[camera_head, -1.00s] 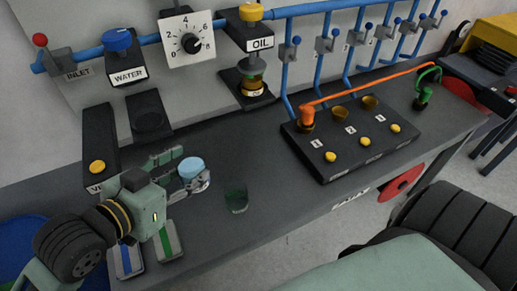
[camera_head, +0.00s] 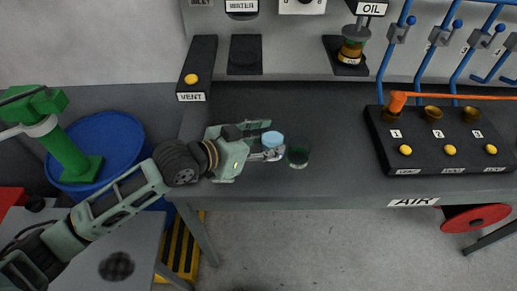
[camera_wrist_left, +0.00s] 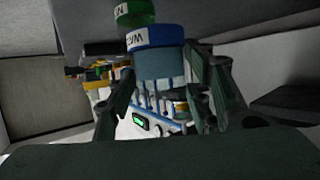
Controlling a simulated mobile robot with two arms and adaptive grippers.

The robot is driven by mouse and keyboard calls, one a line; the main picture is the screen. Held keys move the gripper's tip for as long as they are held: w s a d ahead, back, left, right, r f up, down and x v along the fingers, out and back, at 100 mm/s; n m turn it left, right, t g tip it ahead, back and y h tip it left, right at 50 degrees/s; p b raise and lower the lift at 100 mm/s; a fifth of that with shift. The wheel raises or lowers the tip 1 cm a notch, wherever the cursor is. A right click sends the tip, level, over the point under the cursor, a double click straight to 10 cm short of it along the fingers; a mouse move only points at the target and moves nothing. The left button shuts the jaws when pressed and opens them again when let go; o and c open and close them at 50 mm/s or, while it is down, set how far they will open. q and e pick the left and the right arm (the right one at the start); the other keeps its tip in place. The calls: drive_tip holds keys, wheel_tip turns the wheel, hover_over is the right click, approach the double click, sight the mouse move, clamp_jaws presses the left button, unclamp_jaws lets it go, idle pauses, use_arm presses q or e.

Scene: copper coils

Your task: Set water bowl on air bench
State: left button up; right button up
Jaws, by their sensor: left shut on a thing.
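The water bowl (camera_head: 273,139) is a small cup with a light blue top. In the left wrist view the water bowl (camera_wrist_left: 158,66) is a pale blue cylinder with a dark blue labelled rim, between my fingers. My left gripper (camera_head: 266,147) is shut on it over the front part of the dark air bench (camera_head: 335,110). I cannot tell whether the bowl touches the bench top. A dark green cup (camera_head: 298,157) stands close to its right; its green rim (camera_wrist_left: 133,12) also shows in the left wrist view. My right gripper is not in view.
A black block (camera_head: 380,135) with yellow buttons and an orange hose is at right on the bench. The VENT panel (camera_head: 197,60) and OIL fixture (camera_head: 350,50) are behind. A blue drum (camera_head: 105,140) stands at left. Bench top between cup and block is clear.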

use_arm(q)
drive_tip(key=f, duration=0.1)
drive_tip(key=w+a+f, duration=0.1)
drive_tip(key=f, duration=0.1)
drive_tip(key=a+f, duration=0.1)
drive_tip(key=f, duration=0.1)
drive_tip(key=shift+w+a, duration=0.1)
drive_tip(key=shift+w, duration=0.2)
drive_tip(key=shift+f, duration=0.4)
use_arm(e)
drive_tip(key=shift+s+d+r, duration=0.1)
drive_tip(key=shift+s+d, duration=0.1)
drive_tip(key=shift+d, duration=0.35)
